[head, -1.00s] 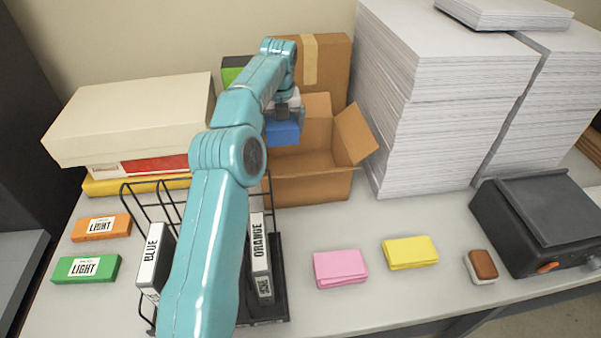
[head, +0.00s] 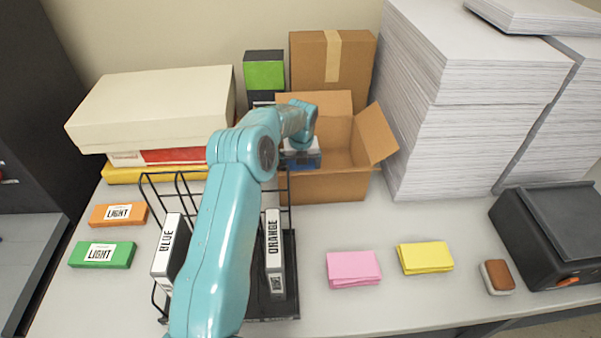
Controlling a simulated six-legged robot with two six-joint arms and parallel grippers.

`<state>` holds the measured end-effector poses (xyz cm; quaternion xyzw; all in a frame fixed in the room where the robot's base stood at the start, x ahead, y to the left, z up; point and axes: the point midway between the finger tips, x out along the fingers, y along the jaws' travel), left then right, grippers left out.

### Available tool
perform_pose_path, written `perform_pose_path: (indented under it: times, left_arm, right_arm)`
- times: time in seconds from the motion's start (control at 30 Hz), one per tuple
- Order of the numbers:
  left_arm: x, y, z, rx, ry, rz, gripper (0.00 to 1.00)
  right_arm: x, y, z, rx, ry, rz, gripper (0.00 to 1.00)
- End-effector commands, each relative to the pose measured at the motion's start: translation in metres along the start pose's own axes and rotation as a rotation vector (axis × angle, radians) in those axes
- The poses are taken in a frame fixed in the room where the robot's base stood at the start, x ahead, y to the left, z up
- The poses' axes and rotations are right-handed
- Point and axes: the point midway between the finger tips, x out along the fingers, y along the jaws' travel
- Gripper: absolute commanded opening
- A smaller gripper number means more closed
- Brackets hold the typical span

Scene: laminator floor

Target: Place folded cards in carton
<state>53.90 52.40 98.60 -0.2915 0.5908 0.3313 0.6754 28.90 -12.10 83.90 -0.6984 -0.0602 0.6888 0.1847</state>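A pink folded card stack (head: 353,269) and a yellow folded card stack (head: 425,257) lie on the table, right of centre. The open brown carton (head: 330,188) stands behind them, flaps spread. My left arm reaches up to the carton. Its gripper (head: 300,150) is mostly hidden behind my wrist and looks shut on a blue, block-like thing (head: 307,162). The blue thing is at the left of the carton's opening, near the front rim; I cannot tell how deep it is or whether it touches the carton. My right gripper is not in view.
A black wire rack (head: 290,250) holding BLUE and ORANGE labelled boxes stands below my arm. Orange (head: 118,214) and green (head: 103,255) LIGHT boxes lie left. Tall paper stacks (head: 460,110), a black machine (head: 550,235) and an eraser-like block (head: 497,277) are right.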

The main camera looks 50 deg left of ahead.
Motion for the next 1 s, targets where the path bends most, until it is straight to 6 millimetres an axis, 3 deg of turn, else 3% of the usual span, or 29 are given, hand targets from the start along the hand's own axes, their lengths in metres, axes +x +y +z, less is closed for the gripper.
perform_pose_path:
  times: [0.1,0.2,0.57,0.6,0.87,1.0]
  left_arm:
    - [0.023,0.0,-0.003,0.0,0.002,0.001,0.55]
    - [0.035,0.0,-0.003,-0.001,0.0,0.0,0.55]
    - [0.039,0.0,-0.004,0.0,0.0,0.0,0.55]
    - [0.038,0.0,-0.004,0.0,0.001,0.0,1.0]
    - [0.035,0.0,-0.004,0.0,0.001,0.0,1.0]
    - [0.017,0.0,-0.003,0.0,-0.001,0.0,1.0]
  right_arm:
    - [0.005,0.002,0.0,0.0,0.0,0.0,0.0]
    - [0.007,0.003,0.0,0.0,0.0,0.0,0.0]
    - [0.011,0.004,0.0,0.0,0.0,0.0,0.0]
    - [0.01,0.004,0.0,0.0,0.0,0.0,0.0]
    - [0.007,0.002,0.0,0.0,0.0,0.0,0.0]
    - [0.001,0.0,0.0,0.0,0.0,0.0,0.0]
